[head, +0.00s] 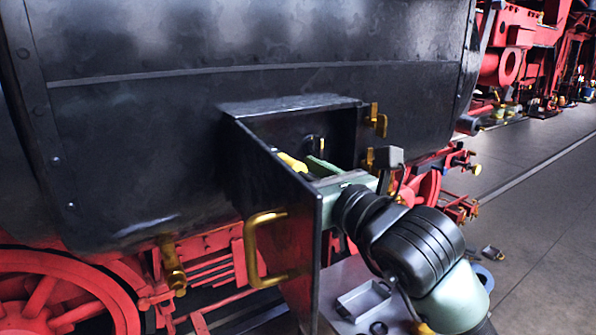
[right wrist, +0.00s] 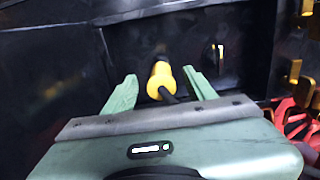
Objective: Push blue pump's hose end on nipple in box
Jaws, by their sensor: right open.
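The open black box (head: 290,104) is fixed to the side of the black tank, and my right gripper (head: 310,166) reaches inside it. A yellow hose end (head: 292,162) is in the box. In the right wrist view, the yellow hose end (right wrist: 159,76) lies between the spread green fingers of my right gripper (right wrist: 161,84), with gaps on both sides. Its black hose (right wrist: 168,97) runs down behind the gripper body. A small dark fitting (head: 312,144) shows on the box's back wall; I cannot tell whether it is the nipple. The blue pump is not identifiable. My left gripper is out of view.
The box's door (head: 285,200) with a brass handle (head: 262,250) stands open close beside my right arm. Brass latches (head: 376,121) stick out at the box's right edge. A grey tray (head: 364,300) is below my arm. Clear floor (head: 540,190) lies to the right.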

